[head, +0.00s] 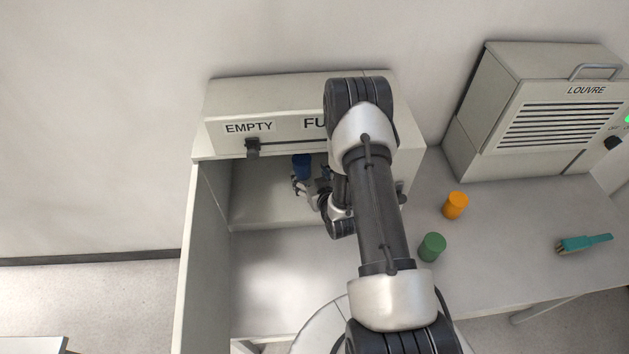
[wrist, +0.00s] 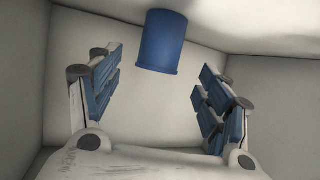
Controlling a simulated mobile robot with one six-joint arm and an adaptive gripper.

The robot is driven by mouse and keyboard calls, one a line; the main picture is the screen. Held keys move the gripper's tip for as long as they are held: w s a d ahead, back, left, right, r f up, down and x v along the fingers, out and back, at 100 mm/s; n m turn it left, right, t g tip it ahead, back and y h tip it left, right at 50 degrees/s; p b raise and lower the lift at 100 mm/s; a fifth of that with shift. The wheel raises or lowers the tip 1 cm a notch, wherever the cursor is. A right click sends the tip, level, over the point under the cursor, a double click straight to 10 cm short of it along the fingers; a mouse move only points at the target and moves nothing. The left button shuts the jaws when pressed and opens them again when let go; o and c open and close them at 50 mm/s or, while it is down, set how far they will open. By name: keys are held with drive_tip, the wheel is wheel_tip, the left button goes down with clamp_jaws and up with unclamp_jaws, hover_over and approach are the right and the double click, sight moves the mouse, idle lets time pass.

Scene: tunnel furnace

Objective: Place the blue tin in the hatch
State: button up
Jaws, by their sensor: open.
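The blue tin (head: 302,166) is inside the open hatch (head: 262,190), under the front panel lettered EMPTY. In the wrist view the blue tin (wrist: 163,40) shows at the top middle, in the gap between the two fingers. My gripper (head: 301,184) reaches into the hatch just in front of the tin. The wrist view shows my gripper (wrist: 160,78) open, with clear space between each blue-padded finger and the tin. The tin's far end and what it rests on are hard to make out.
An orange tin (head: 455,205) and a green tin (head: 432,247) stand on the bench right of my arm. A teal brush (head: 584,243) lies farther right. The LOUVRE box (head: 540,115) stands at the back right. The hatch's side wall (head: 196,240) bounds the left.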

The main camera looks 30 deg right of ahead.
drive_tip(key=shift+v, duration=2.25)
